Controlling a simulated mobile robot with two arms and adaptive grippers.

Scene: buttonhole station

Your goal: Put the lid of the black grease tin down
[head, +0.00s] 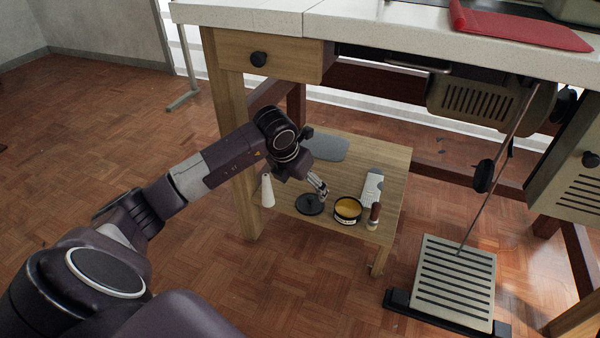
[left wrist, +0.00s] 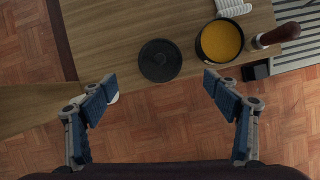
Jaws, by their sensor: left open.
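The black grease tin (head: 347,211) stands open on the low wooden shelf, with yellow-orange grease showing inside. It also shows in the left wrist view (left wrist: 221,41). Its round black lid (head: 310,204) lies flat on the shelf, to the left of the tin and apart from it. The lid also shows in the left wrist view (left wrist: 160,60), near the shelf's edge. My left gripper (head: 322,190) is above the shelf by the lid and the tin. In the left wrist view its fingers (left wrist: 158,90) are wide apart with nothing between them. My right gripper is not in view.
On the shelf are a white cone (head: 267,190), a grey mat (head: 327,147), a pale grey-white item (head: 372,187) and a wooden-handled tool (head: 374,214). The table top (head: 250,14) is above. A slatted pedal (head: 453,283) stands on the floor at right.

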